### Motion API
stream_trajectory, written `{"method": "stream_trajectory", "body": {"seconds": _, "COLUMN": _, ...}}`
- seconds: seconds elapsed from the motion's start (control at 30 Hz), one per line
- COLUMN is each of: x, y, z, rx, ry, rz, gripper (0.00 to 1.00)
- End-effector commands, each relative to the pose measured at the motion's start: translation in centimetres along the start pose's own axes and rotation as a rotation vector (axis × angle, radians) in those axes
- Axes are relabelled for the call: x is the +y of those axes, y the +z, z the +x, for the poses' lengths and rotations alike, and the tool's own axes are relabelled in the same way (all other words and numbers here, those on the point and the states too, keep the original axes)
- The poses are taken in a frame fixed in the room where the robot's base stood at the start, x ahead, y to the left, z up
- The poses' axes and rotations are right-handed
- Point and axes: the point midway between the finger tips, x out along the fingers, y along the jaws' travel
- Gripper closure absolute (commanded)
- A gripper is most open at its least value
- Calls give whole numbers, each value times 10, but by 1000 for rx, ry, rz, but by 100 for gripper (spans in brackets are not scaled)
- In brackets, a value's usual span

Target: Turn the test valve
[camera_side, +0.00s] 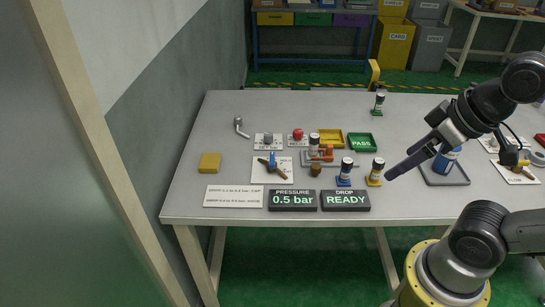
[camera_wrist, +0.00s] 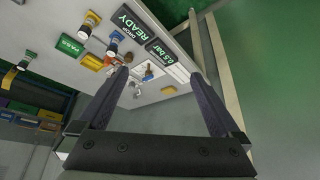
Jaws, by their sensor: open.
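A brass valve with a blue handle (camera_side: 272,160) lies on a white card at the left middle of the table. Its card also shows small between my fingers in the wrist view (camera_wrist: 148,71), where the handle's angle is hard to read. A second small valve (camera_side: 522,164) with an orange-yellow part lies on a card at the far right. I cannot read which one is labelled test. My gripper (camera_side: 391,175) is open and empty above the table, right of the blue-handled valve and well apart from it. In the wrist view, both fingers (camera_wrist: 158,73) are spread.
Displays read PRESSURE 0.5 bar (camera_side: 292,200) and DROP READY (camera_side: 345,200). Capped columns (camera_side: 345,172) (camera_side: 376,172), an orange clamp (camera_side: 326,154), a red knob (camera_side: 298,134), a yellow tray (camera_side: 330,137) and a green PASS tray (camera_side: 361,142) stand nearby. The left table end has free room around a yellow block (camera_side: 210,163).

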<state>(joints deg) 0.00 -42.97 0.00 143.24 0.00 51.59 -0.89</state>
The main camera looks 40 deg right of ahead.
Motion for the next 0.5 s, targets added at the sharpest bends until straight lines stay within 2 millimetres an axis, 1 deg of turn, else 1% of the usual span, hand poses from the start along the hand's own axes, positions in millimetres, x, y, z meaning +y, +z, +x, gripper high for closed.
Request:
{"method": "stream_trajectory", "body": {"seconds": 0.1, "x": 0, "y": 1, "z": -2, "rx": -10, "ry": -1, "rz": -72, "gripper": 0}}
{"method": "stream_trajectory", "body": {"seconds": 0.17, "x": 0, "y": -11, "z": -13, "rx": 14, "ry": 1, "rz": -133, "gripper": 0}}
{"method": "stream_trajectory", "body": {"seconds": 0.2, "x": 0, "y": -21, "z": -20, "rx": 25, "ry": 3, "rz": -172, "gripper": 0}}
{"method": "stream_trajectory", "body": {"seconds": 0.27, "x": 1, "y": -38, "z": -28, "rx": 27, "ry": 4, "rz": -227, "gripper": 0}}
{"method": "stream_trajectory", "body": {"seconds": 0.3, "x": 1, "y": -50, "z": -32, "rx": 25, "ry": 4, "rz": -262, "gripper": 0}}
{"method": "stream_trajectory", "body": {"seconds": 0.37, "x": 2, "y": -69, "z": -37, "rx": 20, "ry": 5, "rz": -312, "gripper": 0}}
{"method": "stream_trajectory", "body": {"seconds": 0.4, "x": 2, "y": -82, "z": -39, "rx": 14, "ry": 5, "rz": -343, "gripper": 0}}
{"method": "stream_trajectory", "body": {"seconds": 0.47, "x": 3, "y": -101, "z": -41, "rx": 3, "ry": 4, "rz": -387, "gripper": 0}}
{"method": "stream_trajectory", "body": {"seconds": 0.5, "x": 4, "y": -114, "z": -41, "rx": -7, "ry": 2, "rz": -417, "gripper": 0}}
